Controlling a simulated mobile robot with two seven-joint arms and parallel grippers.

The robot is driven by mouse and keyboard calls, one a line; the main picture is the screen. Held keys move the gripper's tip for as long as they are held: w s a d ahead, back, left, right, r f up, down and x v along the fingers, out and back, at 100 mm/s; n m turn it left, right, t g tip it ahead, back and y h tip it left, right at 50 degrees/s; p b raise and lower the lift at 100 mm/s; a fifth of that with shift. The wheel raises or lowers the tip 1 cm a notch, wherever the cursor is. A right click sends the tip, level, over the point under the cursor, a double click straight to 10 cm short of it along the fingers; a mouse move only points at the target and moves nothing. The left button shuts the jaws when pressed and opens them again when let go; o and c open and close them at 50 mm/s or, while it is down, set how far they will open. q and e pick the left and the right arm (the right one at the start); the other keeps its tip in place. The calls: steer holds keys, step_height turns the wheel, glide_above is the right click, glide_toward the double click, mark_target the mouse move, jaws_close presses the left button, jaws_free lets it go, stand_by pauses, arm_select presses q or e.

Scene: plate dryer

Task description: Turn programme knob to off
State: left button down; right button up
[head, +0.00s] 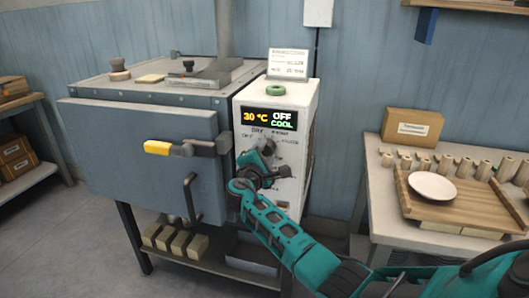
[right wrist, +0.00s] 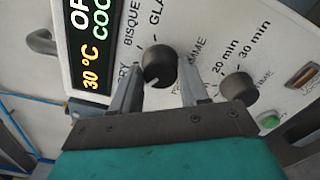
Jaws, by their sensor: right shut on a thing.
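The programme knob (right wrist: 160,64) is a round dark knob on the white control panel (right wrist: 205,25). A white mark on it points to the lower left in the right wrist view. The labels BISQUE and GLAZE, cut off, show beside it. My right gripper (head: 267,150) is at the panel, with one finger on each side of the knob, shut on it. The display (head: 269,119) reads 30 °C, OFF and COOL. In the head view the gripper hides most of the knob. My left gripper is not in view.
A timer knob (right wrist: 238,89) and a green button (right wrist: 268,121) sit beside the gripper. The dryer door (head: 130,150) has a yellow-ended lever (head: 160,147) and a dark handle (head: 193,200). At right, a table holds a wooden tray (head: 430,218) with a white plate (head: 432,187).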

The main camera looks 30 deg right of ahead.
steer(key=shift+r, duration=0.1)
stand_by(0.5)
steer(key=o, duration=1.1)
steer(key=shift+c, duration=0.2)
steer(key=shift+a, duration=0.1)
steer(key=v, duration=1.2)
steer(key=shift+s+a, duration=0.2)
steer(key=shift+s, duration=0.15)
